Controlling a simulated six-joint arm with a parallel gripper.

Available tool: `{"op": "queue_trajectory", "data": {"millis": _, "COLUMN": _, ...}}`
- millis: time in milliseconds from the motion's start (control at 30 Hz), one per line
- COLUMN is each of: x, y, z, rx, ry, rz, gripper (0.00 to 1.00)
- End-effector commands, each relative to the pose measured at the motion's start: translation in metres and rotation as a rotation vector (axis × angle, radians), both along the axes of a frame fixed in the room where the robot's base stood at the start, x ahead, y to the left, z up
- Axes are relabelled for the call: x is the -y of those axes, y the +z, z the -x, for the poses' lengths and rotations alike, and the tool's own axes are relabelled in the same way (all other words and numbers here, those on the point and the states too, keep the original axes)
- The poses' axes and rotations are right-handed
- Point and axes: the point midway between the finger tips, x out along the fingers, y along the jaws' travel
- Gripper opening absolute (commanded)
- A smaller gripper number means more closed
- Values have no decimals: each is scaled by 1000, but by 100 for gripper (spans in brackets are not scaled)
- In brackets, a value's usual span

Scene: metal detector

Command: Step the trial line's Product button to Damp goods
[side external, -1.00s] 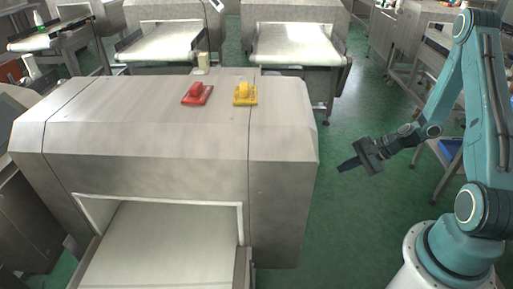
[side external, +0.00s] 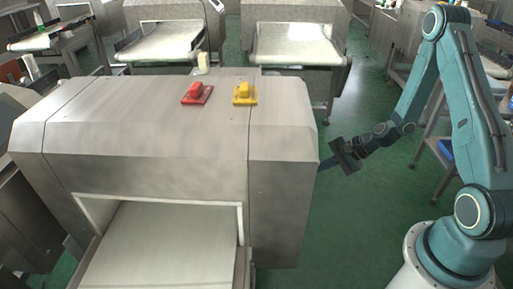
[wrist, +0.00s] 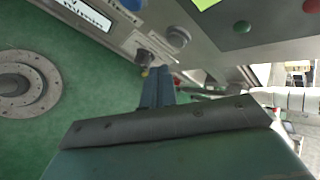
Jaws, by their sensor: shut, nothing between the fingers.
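In the side external view, my gripper (side external: 325,163) is at the right side of the large steel machine (side external: 150,135), with its tips at or very near the side edge. In the wrist view my gripper (wrist: 160,75) is shut and empty, its dark blue fingers pointing towards a grey control panel (wrist: 215,45). The panel carries a grey round button (wrist: 178,37), a blue button (wrist: 130,4), a green button (wrist: 242,26) and a red button (wrist: 311,5). A dark knob (wrist: 144,56) is close beyond the fingertips. I cannot read which control is Product; touching or apart is unclear.
A display reading "m/min" (wrist: 84,12) and a partly cut-off bright yellow-green screen (wrist: 206,3) are on the panel. A red object (side external: 197,94) and a yellow object (side external: 244,94) sit on the machine top. Green floor (side external: 365,215) is clear to the machine's right.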

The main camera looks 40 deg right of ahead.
Motion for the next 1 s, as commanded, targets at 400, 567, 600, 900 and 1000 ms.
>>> {"op": "queue_trajectory", "data": {"millis": 400, "x": -13, "y": 0, "z": -13, "rx": 0, "ry": -1, "rz": 1, "gripper": 0}}
{"op": "queue_trajectory", "data": {"millis": 567, "x": -13, "y": 0, "z": -13, "rx": 1, "ry": -1, "rz": 1, "gripper": 0}}
{"op": "queue_trajectory", "data": {"millis": 600, "x": -13, "y": 0, "z": -13, "rx": 1, "ry": -1, "rz": 1, "gripper": 0}}
{"op": "queue_trajectory", "data": {"millis": 900, "x": -13, "y": 0, "z": -13, "rx": 1, "ry": 0, "rz": 0, "gripper": 0}}
{"op": "queue_trajectory", "data": {"millis": 1000, "x": -13, "y": 0, "z": -13, "rx": 1, "ry": 0, "rz": 0, "gripper": 0}}
